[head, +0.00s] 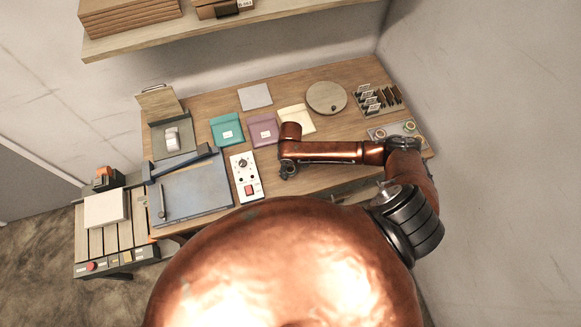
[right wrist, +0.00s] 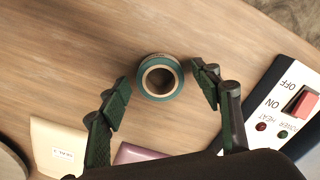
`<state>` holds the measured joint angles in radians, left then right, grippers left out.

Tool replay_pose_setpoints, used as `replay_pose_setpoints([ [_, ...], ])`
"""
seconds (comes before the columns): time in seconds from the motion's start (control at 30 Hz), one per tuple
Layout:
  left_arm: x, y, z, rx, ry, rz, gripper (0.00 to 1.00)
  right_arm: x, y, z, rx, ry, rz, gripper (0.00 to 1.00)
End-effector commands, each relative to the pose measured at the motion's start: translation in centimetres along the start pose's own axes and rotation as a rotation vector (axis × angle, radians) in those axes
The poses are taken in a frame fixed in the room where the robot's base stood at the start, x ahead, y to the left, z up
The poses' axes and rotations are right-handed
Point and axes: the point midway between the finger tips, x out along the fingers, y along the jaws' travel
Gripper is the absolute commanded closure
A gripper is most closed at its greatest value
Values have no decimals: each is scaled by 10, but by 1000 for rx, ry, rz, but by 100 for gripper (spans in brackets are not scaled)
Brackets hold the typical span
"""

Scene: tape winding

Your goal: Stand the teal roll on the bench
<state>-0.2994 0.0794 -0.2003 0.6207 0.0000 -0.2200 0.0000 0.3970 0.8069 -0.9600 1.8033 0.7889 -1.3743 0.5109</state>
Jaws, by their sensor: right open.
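The teal roll (right wrist: 148,90) shows in the right wrist view on the wooden bench (right wrist: 70,50), its round hole facing the camera. My right gripper (right wrist: 160,73) is open, with one finger on each side of the roll. A gap seems to show between each finger and the roll; I cannot tell how high the fingers are above the bench. In the head view my right gripper (head: 288,170) points down over the bench near its front, and I cannot make out the roll there. My left gripper is not in view.
A switch box (head: 245,177) stands just left of the right gripper. Teal (head: 226,131), purple (head: 263,131) and cream (head: 302,116) pouches lie behind it. A round wooden disc (head: 326,97) lies farther back.

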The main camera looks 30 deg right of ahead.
Motion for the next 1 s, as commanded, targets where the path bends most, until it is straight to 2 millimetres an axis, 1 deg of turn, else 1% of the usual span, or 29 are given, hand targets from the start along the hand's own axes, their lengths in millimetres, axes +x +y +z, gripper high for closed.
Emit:
replay_pose_setpoints([
  [0.17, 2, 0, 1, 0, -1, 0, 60, -23, 1, -1, -2, 4, 1, 42],
  [0.4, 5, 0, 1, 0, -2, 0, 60, -74, 1, -1, -1, 4, 1, 42],
  [0.5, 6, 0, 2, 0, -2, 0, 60, -93, 0, -1, -1, 3, 1, 42],
  [0.6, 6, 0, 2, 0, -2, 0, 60, -107, 1, -1, -1, 2, 1, 42],
  [0.77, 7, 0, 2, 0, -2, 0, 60, -118, 0, -1, 1, 1, 0, 42],
  [1.0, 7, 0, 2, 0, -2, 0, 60, -120, 0, 0, 1, 0, 0, 42],
])
